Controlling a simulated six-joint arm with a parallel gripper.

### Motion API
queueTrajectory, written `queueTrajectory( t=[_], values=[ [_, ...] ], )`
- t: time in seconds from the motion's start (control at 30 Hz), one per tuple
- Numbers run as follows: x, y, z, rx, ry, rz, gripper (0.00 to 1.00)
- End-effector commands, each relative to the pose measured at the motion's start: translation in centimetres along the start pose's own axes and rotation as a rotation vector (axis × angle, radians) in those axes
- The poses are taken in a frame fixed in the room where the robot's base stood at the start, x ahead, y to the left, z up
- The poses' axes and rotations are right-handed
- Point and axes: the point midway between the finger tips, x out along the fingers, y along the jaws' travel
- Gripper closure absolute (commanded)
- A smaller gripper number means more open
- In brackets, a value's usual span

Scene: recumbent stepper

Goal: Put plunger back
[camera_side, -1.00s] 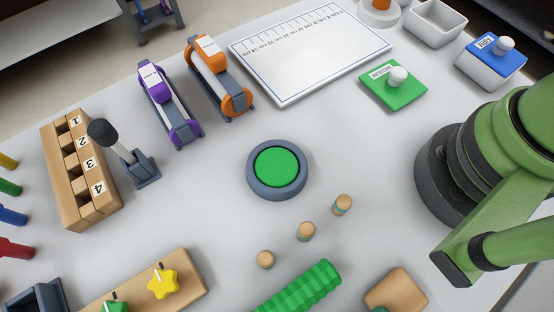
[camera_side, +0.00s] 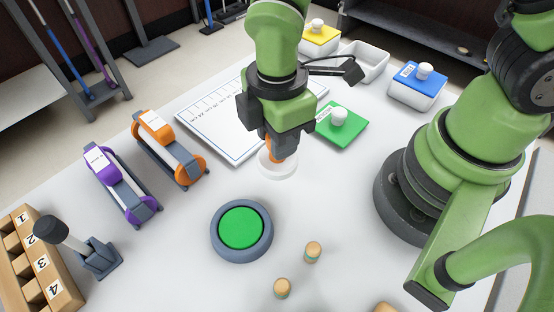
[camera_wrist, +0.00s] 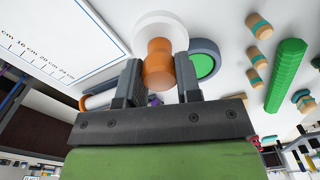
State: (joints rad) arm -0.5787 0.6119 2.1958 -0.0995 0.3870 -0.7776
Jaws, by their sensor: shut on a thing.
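The plunger has an orange handle (camera_side: 274,155) and a round white disc (camera_side: 279,169) at its lower end. My gripper (camera_side: 275,146) points down over the table between the ruler board and the green button, shut on the orange handle. In the wrist view the handle (camera_wrist: 158,62) sits between both fingers of my gripper (camera_wrist: 158,75), with the white disc (camera_wrist: 160,28) beyond the fingertips. The plunger looks upright and low over the table. I cannot tell whether the disc touches the surface.
The green button (camera_side: 241,228) stands in front, with wooden pegs (camera_side: 313,252) nearby. The ruler board (camera_side: 215,125) lies behind left, and the green lid (camera_side: 342,124) behind right. Orange (camera_side: 170,150) and purple (camera_side: 122,185) devices stand left. An open white bin (camera_side: 363,62) is at the back.

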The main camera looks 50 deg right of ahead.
Motion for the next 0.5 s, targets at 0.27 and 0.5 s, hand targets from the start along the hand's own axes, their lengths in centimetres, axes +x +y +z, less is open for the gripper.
queueTrajectory(
  t=[0.27, 0.5],
  values=[
    [3.1, 0.0, 0.1, 0.004, -0.004, -0.003, 0.87],
    [5.3, 0.1, 0.1, 0.005, -0.001, 0.001, 0.87]
  ],
)
